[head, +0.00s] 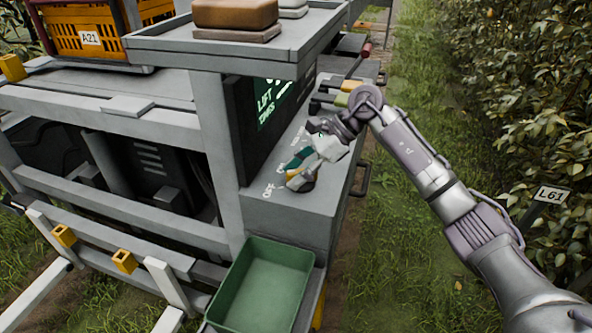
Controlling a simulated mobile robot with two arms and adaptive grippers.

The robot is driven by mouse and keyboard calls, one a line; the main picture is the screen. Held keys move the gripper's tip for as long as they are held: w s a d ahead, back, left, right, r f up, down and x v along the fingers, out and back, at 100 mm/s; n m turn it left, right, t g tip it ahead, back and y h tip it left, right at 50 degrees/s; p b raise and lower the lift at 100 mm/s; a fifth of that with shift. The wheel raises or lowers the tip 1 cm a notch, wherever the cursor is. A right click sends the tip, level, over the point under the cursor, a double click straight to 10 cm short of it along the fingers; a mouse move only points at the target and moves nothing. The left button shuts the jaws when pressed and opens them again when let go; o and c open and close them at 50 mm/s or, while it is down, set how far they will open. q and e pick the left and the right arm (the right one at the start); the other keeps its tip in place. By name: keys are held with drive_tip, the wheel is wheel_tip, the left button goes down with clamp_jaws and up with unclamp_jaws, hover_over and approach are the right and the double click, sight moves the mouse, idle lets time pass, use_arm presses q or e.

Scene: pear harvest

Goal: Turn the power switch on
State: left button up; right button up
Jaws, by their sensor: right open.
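The grey control panel (300,215) is on the side of the machine, with "OFF" lettering at its near end. My right gripper (294,181) reaches over that near end, close to the lettering. Its fingers are open and sit at or just over a dark round spot on the panel. The power switch itself is mostly hidden by the fingers, so I cannot tell its position or whether they touch it. My left gripper is out of view.
A lit screen (272,102) and several levers (350,86) stand farther along the panel. A green bin (262,287) is below the panel's near end. An orange crate (85,32) is at top left.

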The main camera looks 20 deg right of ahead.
drive_tip(key=shift+c, duration=1.4)
clamp_jaws()
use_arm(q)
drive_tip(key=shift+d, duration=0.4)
